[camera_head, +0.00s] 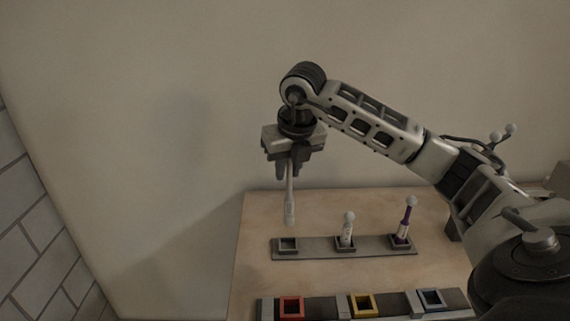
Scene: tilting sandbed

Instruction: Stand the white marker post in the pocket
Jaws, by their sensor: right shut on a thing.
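My right gripper (287,168) points down above the left end of the rear rack. It is shut on a slim whitish post (290,203), which hangs close to upright with a thicker lower end. The post's lower end shows just above the empty left pocket (288,244) in the picture; the gap between them is hard to judge. A second white post (347,230) with a ball top stands in the middle pocket. A purple and white post (405,220) stands, leaning slightly, in the right pocket. My left gripper is not in view.
The dark rear rack (318,252) lies on a tan table (256,215). In front is another rack with red (291,298), yellow (374,304) and blue (441,299) square frames. My right arm spans the upper right. A wall stands behind.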

